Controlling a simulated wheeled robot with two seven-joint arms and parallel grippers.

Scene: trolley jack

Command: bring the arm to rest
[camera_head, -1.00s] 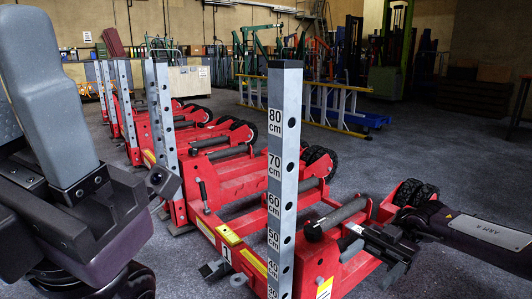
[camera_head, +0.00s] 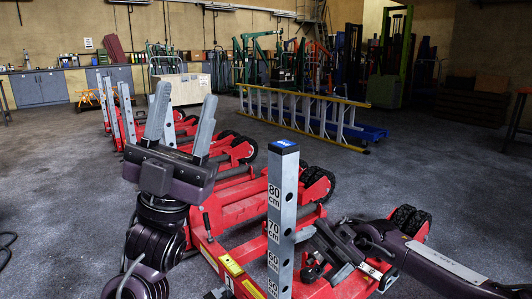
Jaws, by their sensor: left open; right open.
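The nearest red trolley jack (camera_head: 240,210) stands on the floor in front of me. Its grey post (camera_head: 282,200) rises upright, with centimetre marks and a blue patch on its top. My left gripper (camera_head: 181,120) is raised left of this post, with its two grey fingers pointing up, apart and empty. My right gripper (camera_head: 312,245) reaches in from the right, low beside the post and over the jack's red frame. It is open, and I see nothing held in it. Whether it touches the jack I cannot tell.
More red jacks with upright posts (camera_head: 128,113) stand in a row behind on the left. A yellow ladder (camera_head: 300,113) and a blue trolley (camera_head: 362,132) are further back. Grey cabinets (camera_head: 40,88) line the rear wall.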

